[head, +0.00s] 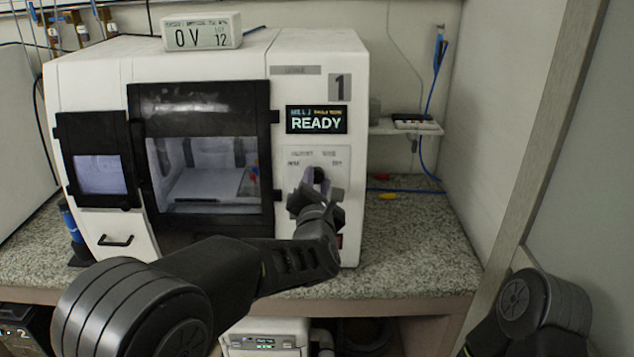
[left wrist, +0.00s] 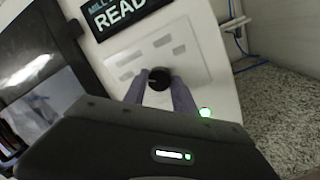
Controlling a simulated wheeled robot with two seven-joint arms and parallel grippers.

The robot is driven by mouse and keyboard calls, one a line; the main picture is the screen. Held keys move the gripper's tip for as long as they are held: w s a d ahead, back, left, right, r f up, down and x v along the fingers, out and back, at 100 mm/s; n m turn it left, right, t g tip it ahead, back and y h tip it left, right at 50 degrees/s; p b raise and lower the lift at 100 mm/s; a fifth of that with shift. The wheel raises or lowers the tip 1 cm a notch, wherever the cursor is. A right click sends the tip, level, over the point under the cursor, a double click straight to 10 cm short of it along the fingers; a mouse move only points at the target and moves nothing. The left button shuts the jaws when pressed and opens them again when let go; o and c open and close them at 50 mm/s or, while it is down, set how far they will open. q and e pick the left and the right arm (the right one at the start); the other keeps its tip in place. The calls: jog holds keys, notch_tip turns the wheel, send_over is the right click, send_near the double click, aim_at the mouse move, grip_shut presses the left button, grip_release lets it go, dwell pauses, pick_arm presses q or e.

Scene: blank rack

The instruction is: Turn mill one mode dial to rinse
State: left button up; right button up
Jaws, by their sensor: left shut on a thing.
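Mill one (head: 318,55) is a white machine marked "1", with a black-framed window and a display (head: 317,120) reading READY. Its black mode dial (head: 319,174) sits on a light panel below the display, with small labels too blurred to read. The dial also shows in the left wrist view (left wrist: 159,78), between the fingertips. My left gripper (head: 316,190) is at the panel, its two fingers (left wrist: 160,88) closed on the dial's sides. It hides part of the dial and the lower panel. The right gripper is not visible; only part of my right arm shows at lower right.
A white box reading "0V 12" (head: 202,31) sits on top of the mill. A small shelf (head: 405,127) and blue cables are right of the mill. The granite counter (head: 415,240) there is mostly clear.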

pick_arm(q)
grip_shut()
